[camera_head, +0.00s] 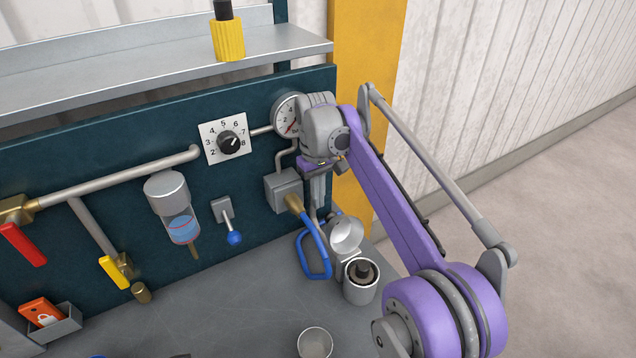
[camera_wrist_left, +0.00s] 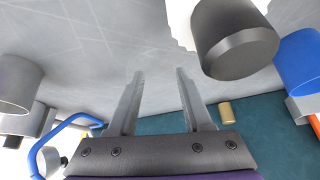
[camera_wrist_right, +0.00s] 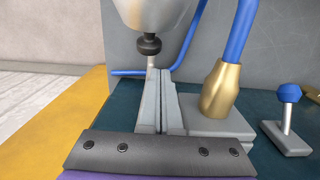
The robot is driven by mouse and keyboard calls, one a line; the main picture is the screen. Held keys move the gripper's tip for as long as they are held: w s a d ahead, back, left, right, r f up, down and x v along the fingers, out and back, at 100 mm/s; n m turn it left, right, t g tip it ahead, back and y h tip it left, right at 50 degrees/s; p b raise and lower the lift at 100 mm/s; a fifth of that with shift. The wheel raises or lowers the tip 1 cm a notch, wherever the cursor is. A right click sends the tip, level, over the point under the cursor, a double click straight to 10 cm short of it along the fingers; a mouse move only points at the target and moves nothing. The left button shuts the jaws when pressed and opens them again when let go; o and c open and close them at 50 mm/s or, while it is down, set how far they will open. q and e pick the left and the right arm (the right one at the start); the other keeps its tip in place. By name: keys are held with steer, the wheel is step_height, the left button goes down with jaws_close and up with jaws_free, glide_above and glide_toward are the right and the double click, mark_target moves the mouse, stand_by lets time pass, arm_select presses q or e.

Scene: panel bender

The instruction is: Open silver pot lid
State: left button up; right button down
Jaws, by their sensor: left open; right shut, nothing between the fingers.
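The silver pot (camera_head: 360,290) stands on the bench at the right in the head view, with a dark knobbed thing inside. Its lid (camera_head: 347,236) is tipped up behind it, with the pale inner side showing. In the right wrist view the lid's rounded outside (camera_wrist_right: 155,14) and black knob (camera_wrist_right: 148,44) are just beyond my fingertips. My right gripper (camera_wrist_right: 160,76) is shut and empty, close to the knob; I cannot tell if they touch. My left gripper (camera_wrist_left: 157,76) is open and empty above the bench.
A blue hose (camera_head: 318,250) with a brass fitting (camera_wrist_right: 226,90) runs beside the pot. An open metal cup (camera_head: 315,343) stands at the front. A blue-tipped lever (camera_head: 233,238), dial (camera_head: 228,141) and gauge (camera_head: 288,115) are on the panel. A dark cylinder (camera_wrist_left: 235,40) is near my left fingers.

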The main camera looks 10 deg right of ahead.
mark_target(332, 217)
arm_select(q)
steer(key=shift+f, duration=0.1)
steer(key=shift+w+r, duration=0.1)
steer(key=shift+r, duration=0.1)
arm_select(e)
steer(key=shift+s+d+r, duration=0.1)
steer(key=shift+s+d, duration=0.1)
steer(key=shift+s, duration=0.4)
steer(key=shift+s+d+r, duration=0.15)
steer(key=shift+s+d, duration=0.1)
steer(key=shift+s, duration=0.3)
steer(key=shift+s+d+r, duration=0.1)
steer(key=shift+s+d, duration=0.1)
steer(key=shift+s, duration=0.4)
steer(key=shift+s+d+r+t, duration=0.3)
steer(key=shift+s+r+t, duration=0.15)
steer(key=shift+s+t, duration=0.2)
arm_select(q)
steer(key=shift+r+p, duration=0.2)
steer(key=shift+p, duration=0.1)
arm_select(e)
steer(key=shift+s+d+r, duration=0.2)
steer(key=shift+s+r, duration=0.15)
steer(key=shift+s, duration=0.25)
arm_select(q)
steer(key=shift+w, duration=0.1)
arm_select(e)
steer(key=shift+w, duration=0.1)
